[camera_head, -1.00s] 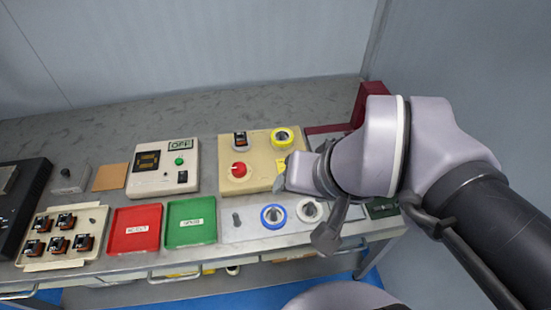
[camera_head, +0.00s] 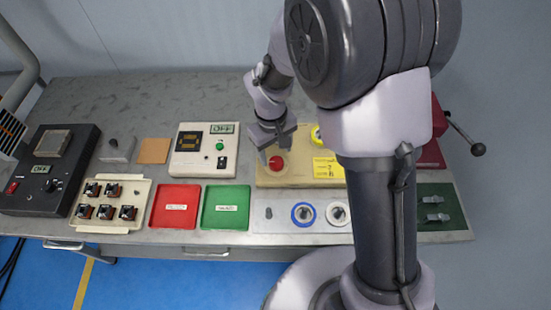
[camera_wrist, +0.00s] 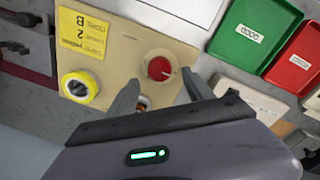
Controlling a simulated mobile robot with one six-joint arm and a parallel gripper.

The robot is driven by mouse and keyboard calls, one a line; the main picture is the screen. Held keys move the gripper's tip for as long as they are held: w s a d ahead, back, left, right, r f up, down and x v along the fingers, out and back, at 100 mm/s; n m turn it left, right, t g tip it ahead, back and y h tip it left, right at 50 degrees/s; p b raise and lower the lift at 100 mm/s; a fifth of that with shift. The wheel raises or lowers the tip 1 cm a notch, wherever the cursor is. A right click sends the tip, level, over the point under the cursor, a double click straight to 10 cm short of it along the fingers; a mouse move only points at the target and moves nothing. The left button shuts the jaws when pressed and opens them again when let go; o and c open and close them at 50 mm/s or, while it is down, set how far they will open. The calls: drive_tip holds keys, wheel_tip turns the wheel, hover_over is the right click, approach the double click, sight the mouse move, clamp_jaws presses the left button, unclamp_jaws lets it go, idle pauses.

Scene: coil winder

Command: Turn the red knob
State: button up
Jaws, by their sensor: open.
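The red knob (camera_head: 276,162) sits on a beige panel (camera_head: 268,181) in the middle of the bench. It shows clearly in the wrist view (camera_wrist: 159,69) as a round red knob with a white pointer mark. My gripper (camera_head: 268,140) is over the back left part of the panel, close to the knob. In the wrist view, the two fingers (camera_wrist: 160,90) are apart and the knob lies just beyond their tips, around the middle of the gap. I cannot tell the exact height between the tips and the knob.
A yellow ring (camera_wrist: 78,87) and a yellow label (camera_wrist: 83,33) are on the same panel. A green tray (camera_head: 226,209) and a red tray (camera_head: 175,206) stand to the left in front. A tester box (camera_head: 204,150) marked OFF is left of the panel. My arm hides the panel's right part.

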sight(276, 161)
wheel_tip(276, 161, down, 4)
drive_tip(key=shift+w+d+f+b, duration=0.1)
drive_tip(key=shift+f+b, duration=0.15)
drive_tip(key=shift+b, duration=0.25)
clamp_jaws()
